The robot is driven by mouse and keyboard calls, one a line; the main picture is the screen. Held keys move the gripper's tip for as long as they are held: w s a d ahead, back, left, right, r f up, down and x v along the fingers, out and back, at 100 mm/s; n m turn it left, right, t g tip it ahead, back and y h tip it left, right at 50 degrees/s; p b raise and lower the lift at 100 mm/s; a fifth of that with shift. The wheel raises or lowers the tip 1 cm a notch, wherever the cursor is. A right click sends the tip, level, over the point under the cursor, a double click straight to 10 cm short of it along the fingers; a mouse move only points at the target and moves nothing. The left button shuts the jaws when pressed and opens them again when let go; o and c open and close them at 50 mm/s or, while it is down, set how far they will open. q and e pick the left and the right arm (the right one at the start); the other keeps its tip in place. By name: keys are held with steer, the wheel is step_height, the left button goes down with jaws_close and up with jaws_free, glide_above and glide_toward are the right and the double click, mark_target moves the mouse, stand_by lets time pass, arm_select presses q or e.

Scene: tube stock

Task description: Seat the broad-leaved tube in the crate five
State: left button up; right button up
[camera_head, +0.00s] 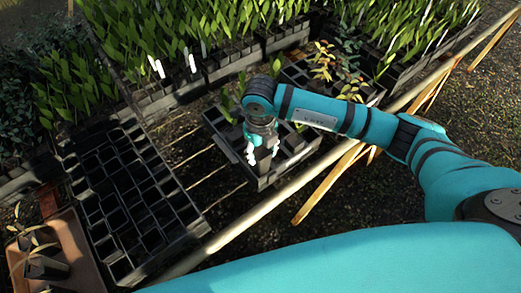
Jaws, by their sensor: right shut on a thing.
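My right gripper (263,152) reaches in from the right and points down over a small black crate (285,167) in the middle of the bench. It is shut on a dark tube (263,163), mostly hidden by the fingers and wrist. The tube is at or in the crate; I cannot tell whether it is seated. Broad green leaves (227,103) show just left of the wrist; I cannot tell whether they belong to this tube. No number shows on the crate. My left gripper is not in view.
A long black crate (188,232) with many empty cells stands left of the small one, with bare slats between. Crates of leafy seedlings (205,25) fill the back. A brown tray (82,250) with potted, drooping seedlings is at lower left. A wooden rail (240,232) edges the front.

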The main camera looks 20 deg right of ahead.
steer(key=shift+f+b, duration=2.35)
steer(key=shift+f, duration=0.45)
steer(key=shift+f+b, duration=0.25)
steer(key=shift+b, duration=0.1)
steer(key=o, duration=1.4)
steer(key=shift+c, duration=0.2)
steer(key=shift+r, duration=0.1)
step_height(320, 180, up, 12)
steer(key=shift+f, duration=0.1)
